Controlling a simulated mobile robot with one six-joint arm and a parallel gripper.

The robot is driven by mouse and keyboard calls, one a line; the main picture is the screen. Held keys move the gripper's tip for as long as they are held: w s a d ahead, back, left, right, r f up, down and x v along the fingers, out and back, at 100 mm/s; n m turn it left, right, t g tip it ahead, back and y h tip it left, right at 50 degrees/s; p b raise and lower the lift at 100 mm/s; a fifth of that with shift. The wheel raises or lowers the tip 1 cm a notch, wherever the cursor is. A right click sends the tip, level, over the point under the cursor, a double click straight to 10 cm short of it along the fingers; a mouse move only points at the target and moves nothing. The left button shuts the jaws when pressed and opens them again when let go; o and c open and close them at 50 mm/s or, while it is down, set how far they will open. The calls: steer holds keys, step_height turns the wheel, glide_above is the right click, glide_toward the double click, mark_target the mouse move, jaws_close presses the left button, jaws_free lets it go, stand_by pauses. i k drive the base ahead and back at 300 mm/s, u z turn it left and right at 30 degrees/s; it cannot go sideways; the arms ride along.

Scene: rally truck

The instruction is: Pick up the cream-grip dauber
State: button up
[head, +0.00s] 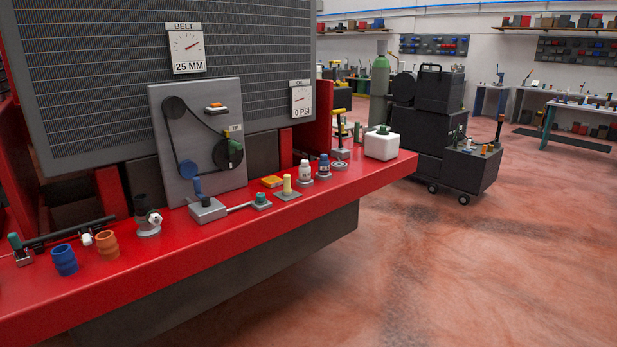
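A small upright cream grip (287,184), which looks like the cream-grip dauber, stands on a flat grey square plate (289,196) near the front edge of the red bumper shelf (225,238). Its lower end is hard to make out at this size. A green-topped piece (261,200) stands to its left and a white bottle (304,171) to its right, both close but apart from it. My gripper is not in view.
A blue bottle (324,166) and a white jug (382,145) stand further right on the shelf. A yellow-orange block (272,181) lies just behind. A grey belt panel (199,141) rises behind the shelf. The floor (430,270) in front is clear; a black cart (471,168) stands beyond.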

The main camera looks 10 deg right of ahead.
mark_target(287, 190)
steer(key=u, duration=0.3)
steer(key=i, duration=0.5)
steer(key=u, duration=0.6)
steer(key=i, duration=0.9)
steer(key=u, duration=0.1)
